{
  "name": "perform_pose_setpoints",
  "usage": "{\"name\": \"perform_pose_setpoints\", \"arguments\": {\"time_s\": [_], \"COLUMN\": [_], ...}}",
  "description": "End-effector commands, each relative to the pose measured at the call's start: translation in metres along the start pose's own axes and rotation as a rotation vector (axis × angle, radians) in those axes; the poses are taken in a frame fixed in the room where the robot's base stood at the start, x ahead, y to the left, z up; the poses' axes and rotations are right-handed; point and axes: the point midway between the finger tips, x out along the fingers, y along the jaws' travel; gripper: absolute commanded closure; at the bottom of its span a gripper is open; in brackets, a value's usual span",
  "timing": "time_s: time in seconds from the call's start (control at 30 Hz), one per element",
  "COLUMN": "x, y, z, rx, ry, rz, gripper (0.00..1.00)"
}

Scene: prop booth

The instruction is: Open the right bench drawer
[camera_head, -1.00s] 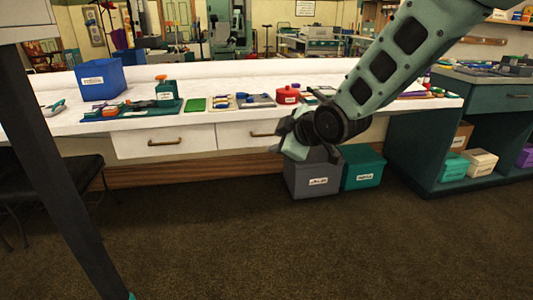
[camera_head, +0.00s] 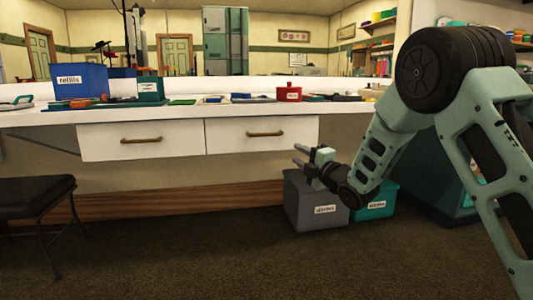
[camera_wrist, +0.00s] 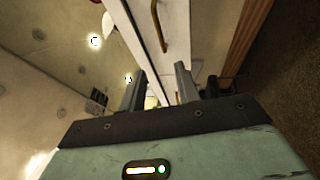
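The right bench drawer (camera_head: 230,138) is a white front under the bench top with a brass bar handle (camera_head: 265,134). It looks shut, flush with the left drawer (camera_head: 105,142). My gripper (camera_head: 302,156) is below and to the right of the handle, apart from it, with its fingers pointing left. In the wrist view my two fingers (camera_wrist: 156,92) stand apart with nothing between them. A brass handle (camera_wrist: 158,24) and white drawer front show beyond the fingertips there; which drawer it belongs to I cannot tell.
A grey bin (camera_head: 313,213) and a teal bin (camera_head: 372,210) stand on the floor below my gripper. A black stool (camera_head: 38,193) is at the left. The bench top (camera_head: 60,117) holds a blue bin (camera_head: 81,82) and a red pot (camera_head: 289,94). Floor in front is clear.

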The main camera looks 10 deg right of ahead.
Motion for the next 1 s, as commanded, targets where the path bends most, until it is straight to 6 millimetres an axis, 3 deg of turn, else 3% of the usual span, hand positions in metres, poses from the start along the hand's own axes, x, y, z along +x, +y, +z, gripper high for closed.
{"name": "perform_pose_setpoints", "arguments": {"time_s": [0.27,1.0], "x": [0.012,0.143], "y": [-0.007,-0.006], "z": [0.003,0.002], "rx": [-0.028,-0.025], "ry": [0.008,0.007], "rz": [0.022,0.02], "gripper": [0.68,0.68]}}
